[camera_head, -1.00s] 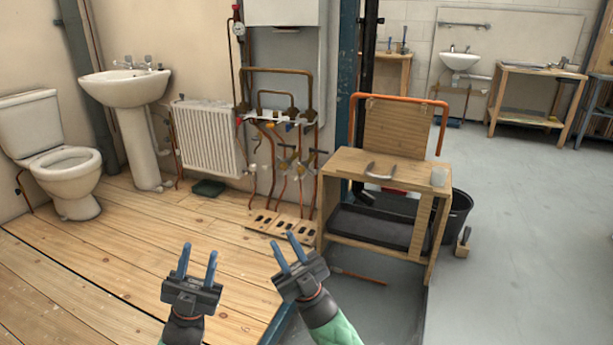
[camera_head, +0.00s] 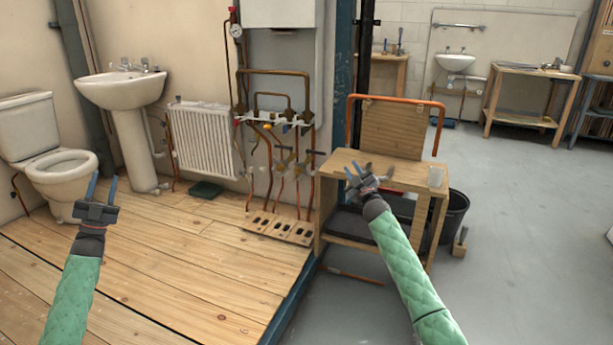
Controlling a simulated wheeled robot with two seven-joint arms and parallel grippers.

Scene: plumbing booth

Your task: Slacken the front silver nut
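The front silver nut is too small to make out. The copper pipework (camera_head: 272,72) with valves and fittings hangs on the wall panel left of the wooden bench (camera_head: 405,174). My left gripper (camera_head: 104,180) is open and empty, in front of the toilet and well away from the pipes. My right gripper (camera_head: 356,168) appears open, its fingers over the left part of the bench top. It overlaps a grey curved handle-like piece (camera_head: 388,172) there and partly hides it; I cannot tell whether they touch.
A white radiator (camera_head: 203,140), a washbasin (camera_head: 121,90) and a toilet (camera_head: 55,165) line the left wall. An orange pipe hoop (camera_head: 440,120) rises behind the bench top. A black bucket (camera_head: 456,212) stands right of the bench. The grey floor on the right is mostly clear.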

